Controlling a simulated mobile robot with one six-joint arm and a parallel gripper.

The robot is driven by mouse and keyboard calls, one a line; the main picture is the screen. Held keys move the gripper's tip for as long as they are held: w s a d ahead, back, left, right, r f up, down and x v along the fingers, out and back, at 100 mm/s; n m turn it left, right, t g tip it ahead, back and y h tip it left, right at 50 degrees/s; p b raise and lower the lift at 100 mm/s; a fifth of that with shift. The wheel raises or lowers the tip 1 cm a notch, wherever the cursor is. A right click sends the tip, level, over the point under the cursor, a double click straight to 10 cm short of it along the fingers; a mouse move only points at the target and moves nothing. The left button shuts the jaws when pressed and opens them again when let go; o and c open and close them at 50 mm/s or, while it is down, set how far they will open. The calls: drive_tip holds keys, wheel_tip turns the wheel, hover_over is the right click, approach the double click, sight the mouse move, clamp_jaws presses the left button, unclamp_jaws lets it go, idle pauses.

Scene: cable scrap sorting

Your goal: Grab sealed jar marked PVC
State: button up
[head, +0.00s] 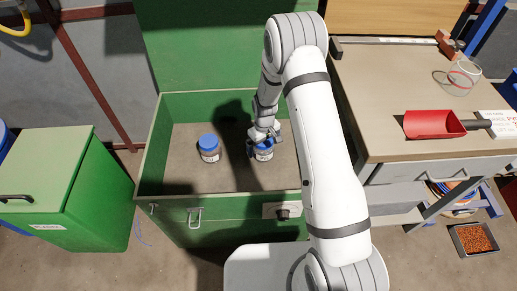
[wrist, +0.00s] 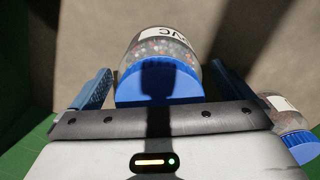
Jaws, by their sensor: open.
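The jar marked PVC (wrist: 160,48) has a blue lid, clear sides with multicoloured bits inside, and a white label. In the head view this jar (head: 264,155) stands inside the green chest, partly hidden by my gripper (head: 263,138). In the wrist view my gripper (wrist: 160,72) is open, with one blue finger on each side of the jar's lid. I cannot tell whether either finger touches it. A second blue-lidded jar (head: 209,148) stands to the left in the chest; it also shows at the lower right of the wrist view (wrist: 290,128), its label unreadable.
The open green chest (head: 220,206) has walls all round and a raised lid behind. A green bin (head: 80,190) stands at left. A workbench (head: 400,90) with a red scoop (head: 433,124) is at right. The chest floor between the jars is clear.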

drive_tip(key=c, duration=1.1)
